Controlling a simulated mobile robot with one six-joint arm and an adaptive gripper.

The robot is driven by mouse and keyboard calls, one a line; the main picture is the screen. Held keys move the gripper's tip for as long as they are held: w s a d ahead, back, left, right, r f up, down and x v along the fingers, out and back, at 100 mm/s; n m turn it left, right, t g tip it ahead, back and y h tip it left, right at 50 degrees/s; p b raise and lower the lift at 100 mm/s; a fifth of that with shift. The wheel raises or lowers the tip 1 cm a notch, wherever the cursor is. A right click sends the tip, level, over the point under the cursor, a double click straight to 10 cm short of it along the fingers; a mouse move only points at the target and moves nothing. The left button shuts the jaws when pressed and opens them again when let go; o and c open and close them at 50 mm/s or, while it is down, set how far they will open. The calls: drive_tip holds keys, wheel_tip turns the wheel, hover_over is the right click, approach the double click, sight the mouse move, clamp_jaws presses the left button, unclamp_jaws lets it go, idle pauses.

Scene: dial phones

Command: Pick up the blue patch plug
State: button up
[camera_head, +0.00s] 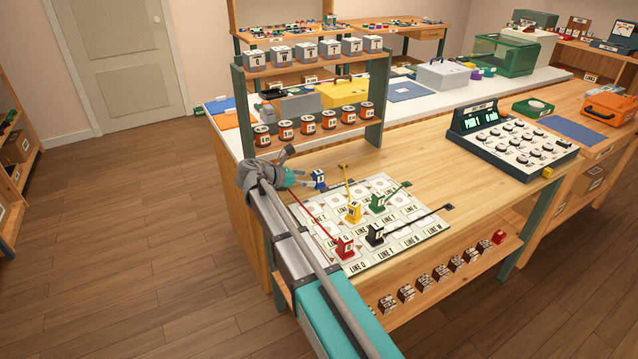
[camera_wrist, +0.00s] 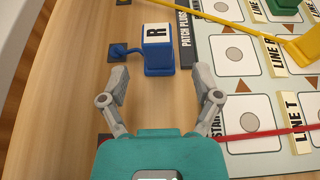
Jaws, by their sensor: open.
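The blue patch plug (camera_head: 319,180) stands on the wooden table just beyond the left edge of the line board (camera_head: 407,212). In the wrist view the blue plug (camera_wrist: 158,52) has a white top marked R and a short blue cord to a dark blue socket at its left. My gripper (camera_head: 300,172) is at the table's left side, close beside the plug. In the wrist view my gripper (camera_wrist: 161,82) is open and empty, its two fingertips just short of the plug's near side, left and right of it.
On the board stand a yellow plug (camera_head: 354,212), a green plug (camera_head: 377,203), a red plug (camera_head: 344,248) and a black plug (camera_head: 375,235), each with a cord. The red cord (camera_wrist: 265,134) runs right of my gripper. A shelf of spools (camera_head: 308,125) stands behind.

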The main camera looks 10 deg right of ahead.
sight(314, 177)
idle(0.3)
drive_tip(key=shift+b+x, duration=0.85)
drive_tip(key=shift+x, duration=1.8)
drive_tip(key=shift+w+r, duration=0.15)
clamp_jaws()
